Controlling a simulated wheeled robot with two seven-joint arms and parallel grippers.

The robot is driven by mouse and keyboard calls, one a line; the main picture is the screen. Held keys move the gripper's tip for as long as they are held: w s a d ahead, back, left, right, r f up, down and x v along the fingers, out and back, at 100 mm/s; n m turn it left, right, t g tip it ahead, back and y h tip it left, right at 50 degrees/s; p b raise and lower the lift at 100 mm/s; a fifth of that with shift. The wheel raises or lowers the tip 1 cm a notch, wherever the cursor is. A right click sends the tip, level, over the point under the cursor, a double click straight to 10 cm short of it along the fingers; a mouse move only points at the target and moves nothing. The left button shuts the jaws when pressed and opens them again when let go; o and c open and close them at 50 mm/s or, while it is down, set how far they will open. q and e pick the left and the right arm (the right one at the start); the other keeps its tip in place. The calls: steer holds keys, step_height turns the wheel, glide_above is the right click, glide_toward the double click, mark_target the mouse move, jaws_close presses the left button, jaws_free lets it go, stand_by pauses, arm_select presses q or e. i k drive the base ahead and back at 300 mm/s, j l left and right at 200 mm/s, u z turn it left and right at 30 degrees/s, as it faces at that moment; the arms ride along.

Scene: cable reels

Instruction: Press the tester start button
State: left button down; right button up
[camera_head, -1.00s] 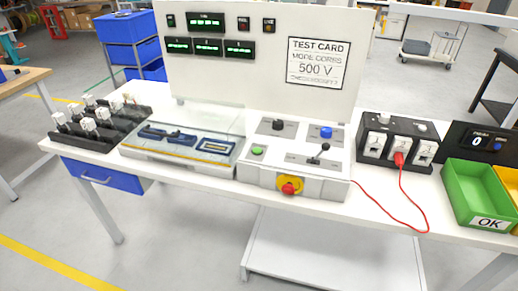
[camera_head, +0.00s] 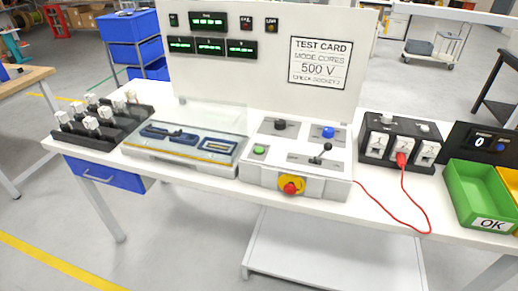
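The tester control box (camera_head: 300,175) stands on the white bench, in the middle of the view. A green button (camera_head: 259,150) sits at its left on the top face. A blue button (camera_head: 328,132), a black knob (camera_head: 280,124) and a black lever (camera_head: 321,154) are also on top. A red emergency button on a yellow plate (camera_head: 291,186) is on the front. Which button is the start button I cannot read. The test card (camera_head: 319,63) on the white panel reads "MODE CORES 500 V", with a last line like "CHECK SOCKET 2". Neither gripper is in view.
Left of the box is a fixture under a clear cover (camera_head: 208,117). A black rack (camera_head: 110,133) of white connectors is further left. A socket block (camera_head: 392,141) with a red plug and trailing red cable (camera_head: 385,211) is right, beside a green OK bin (camera_head: 479,190).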

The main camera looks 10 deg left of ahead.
mark_target(258, 151)
steer(key=i+l+u, duration=0.3)
steer(key=l, duration=0.35)
steer(key=i+l+u, duration=0.25)
steer(key=i+l, duration=0.15)
steer(key=l, duration=0.3)
steer(key=i+l+u, duration=0.15)
steer(key=l, duration=0.2)
steer(key=i+l+u, duration=0.15)
steer(key=l, duration=0.25)
